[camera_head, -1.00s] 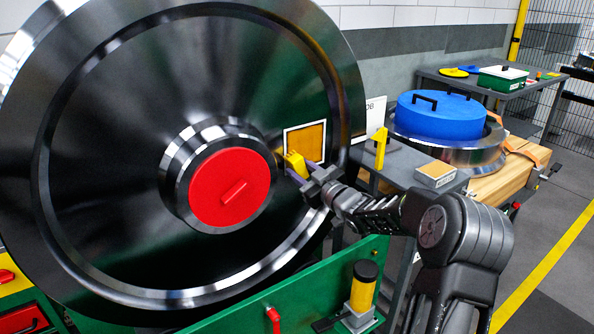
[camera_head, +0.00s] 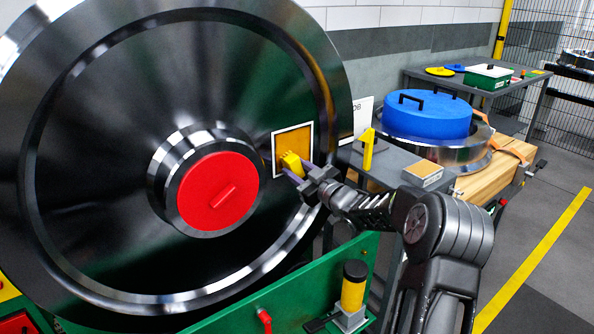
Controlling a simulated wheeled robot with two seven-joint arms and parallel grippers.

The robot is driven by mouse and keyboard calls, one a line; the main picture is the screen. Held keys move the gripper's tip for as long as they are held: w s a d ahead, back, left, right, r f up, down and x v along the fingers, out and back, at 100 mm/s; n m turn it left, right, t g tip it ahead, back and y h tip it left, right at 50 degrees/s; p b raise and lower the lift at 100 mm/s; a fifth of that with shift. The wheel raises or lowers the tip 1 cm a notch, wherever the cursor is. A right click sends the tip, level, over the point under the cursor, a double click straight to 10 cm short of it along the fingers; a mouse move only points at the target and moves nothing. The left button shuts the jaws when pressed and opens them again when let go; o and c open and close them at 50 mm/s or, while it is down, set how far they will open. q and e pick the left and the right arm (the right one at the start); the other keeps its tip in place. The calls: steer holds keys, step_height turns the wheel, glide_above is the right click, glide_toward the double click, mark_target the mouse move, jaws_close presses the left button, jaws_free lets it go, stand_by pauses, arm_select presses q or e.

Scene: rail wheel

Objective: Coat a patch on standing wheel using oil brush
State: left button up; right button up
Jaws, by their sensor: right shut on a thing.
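The large dark steel wheel (camera_head: 110,200) stands upright at the left, with a red hub cap (camera_head: 218,193) at its centre. A white-framed patch (camera_head: 293,136) with an amber-brown inside is on the wheel face, right of the hub. My right gripper (camera_head: 308,179) is shut on the oil brush, whose yellow part (camera_head: 291,164) is at the patch's lower edge. Whether the bristles touch the wheel cannot be told. My left gripper is not in view.
A green frame (camera_head: 300,283) with a yellow, black-capped bottle (camera_head: 353,287) stands below the wheel. A grey table (camera_head: 398,159) holds a yellow stand (camera_head: 368,149) and a small box (camera_head: 422,174). A blue lidded wheel (camera_head: 427,118) lies behind on timber (camera_head: 497,180).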

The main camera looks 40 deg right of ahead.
steer(key=shift+w+a+f+b, duration=0.1)
steer(key=shift+a+b, duration=0.95)
steer(key=shift+a, duration=0.35)
steer(key=shift+a+b, duration=0.3)
steer(key=shift+a, duration=0.35)
steer(key=shift+s, duration=2.95)
steer(key=s, duration=0.3)
